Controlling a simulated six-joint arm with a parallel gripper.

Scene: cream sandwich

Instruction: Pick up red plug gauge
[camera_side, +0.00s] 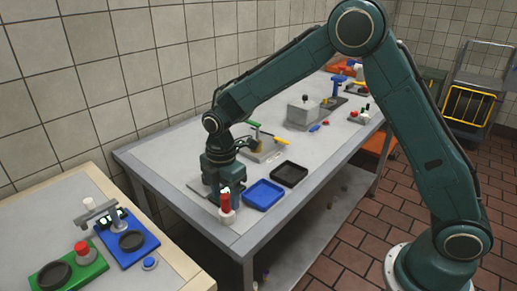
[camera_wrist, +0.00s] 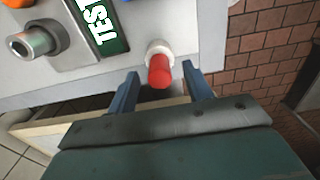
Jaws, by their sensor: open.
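The red plug gauge (camera_side: 225,201) stands upright in a white round holder (camera_side: 227,216) near the front edge of the grey table. In the wrist view the red gauge (camera_wrist: 160,74) shows between the two blue fingers, with the white holder (camera_wrist: 158,47) beyond it. My gripper (camera_wrist: 160,70) is open, one finger on each side of the gauge, with a visible gap on both sides. In the side view my gripper (camera_side: 225,189) is directly above and around the gauge's top. Contact between fingers and gauge cannot be made out.
A blue tray (camera_side: 263,194) and a black tray (camera_side: 289,174) lie to the right of the gauge. A metal cylinder (camera_wrist: 33,40) and a green "TEST" label (camera_wrist: 103,25) are nearby in the wrist view. A second table (camera_side: 60,214) with green and blue fixtures stands at left.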

